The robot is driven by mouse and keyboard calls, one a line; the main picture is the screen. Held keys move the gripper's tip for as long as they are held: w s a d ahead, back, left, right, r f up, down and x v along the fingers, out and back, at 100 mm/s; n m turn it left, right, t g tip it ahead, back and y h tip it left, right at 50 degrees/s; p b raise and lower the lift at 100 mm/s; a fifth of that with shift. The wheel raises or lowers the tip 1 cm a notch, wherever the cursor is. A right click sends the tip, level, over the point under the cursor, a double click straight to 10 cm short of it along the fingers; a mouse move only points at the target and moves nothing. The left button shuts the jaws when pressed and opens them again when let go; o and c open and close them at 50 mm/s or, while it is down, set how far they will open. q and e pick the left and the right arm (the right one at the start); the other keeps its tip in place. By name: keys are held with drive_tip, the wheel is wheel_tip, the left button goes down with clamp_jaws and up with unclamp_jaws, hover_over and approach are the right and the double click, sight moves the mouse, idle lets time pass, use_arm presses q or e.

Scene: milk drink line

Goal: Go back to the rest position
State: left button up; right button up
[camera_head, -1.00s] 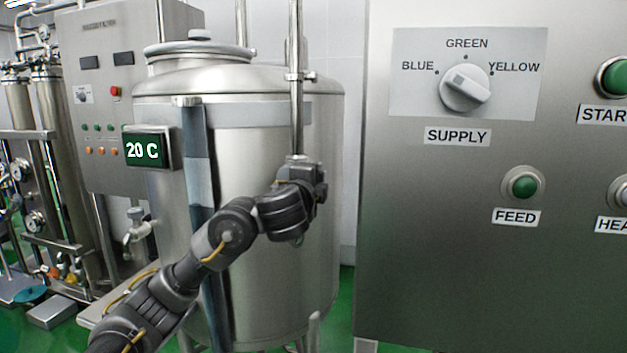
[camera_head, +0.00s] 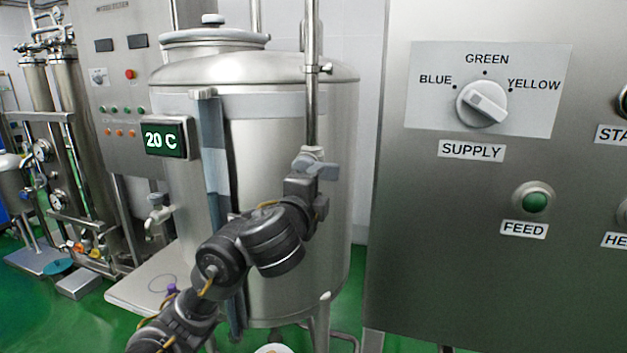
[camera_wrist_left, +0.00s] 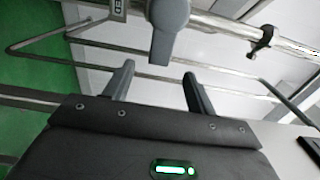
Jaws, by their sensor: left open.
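My left arm reaches up from the lower middle of the head view, in front of the steel tank (camera_head: 300,240). My left gripper (camera_head: 312,184) is just below the grey valve handle (camera_head: 320,168) on the vertical pipe; its fingertips are hard to make out there. In the left wrist view, the two fingers of my left gripper (camera_wrist_left: 158,75) are apart with nothing between them. A grey handle (camera_wrist_left: 166,40) lies just beyond the fingertips, apparently clear of them. My right gripper is in neither view.
A steel control panel (camera_head: 450,250) with a SUPPLY knob (camera_head: 483,103) and a green FEED button (camera_head: 536,202) stands at right. A display (camera_head: 166,139) reading 20 C is on the tank. Filter equipment (camera_head: 65,110) stands at left. Green floor (camera_head: 60,325) shows at lower left.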

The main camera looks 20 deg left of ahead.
use_arm(q)
drive_tip(key=s+f+n+g+h, duration=0.1)
drive_tip(key=s+f+n+g, duration=0.3)
drive_tip(key=f, duration=1.1)
drive_tip(key=s+f+n+g, duration=0.3)
drive_tip(key=s+f, duration=0.3)
drive_tip(key=f, duration=0.8)
drive_tip(key=s+a+f+n+g, duration=0.1)
drive_tip(key=s+f+n+g, duration=0.3)
drive_tip(key=s+f, duration=0.65)
drive_tip(key=s+f+n+g, duration=0.35)
drive_tip(key=s+f, duration=0.45)
drive_tip(key=s, duration=0.6)
wheel_tip(320, 180, down, 27)
drive_tip(key=s+g, duration=0.1)
drive_tip(key=s, duration=0.1)
drive_tip(key=s+a+f, duration=0.2)
drive_tip(key=s+f, duration=0.5)
drive_tip(key=s+a+f+g, duration=0.1)
drive_tip(key=s+a+f, duration=0.1)
drive_tip(key=s+f, duration=0.6)
drive_tip(key=shift+s+a, duration=0.2)
drive_tip(key=shift+a, duration=0.2)
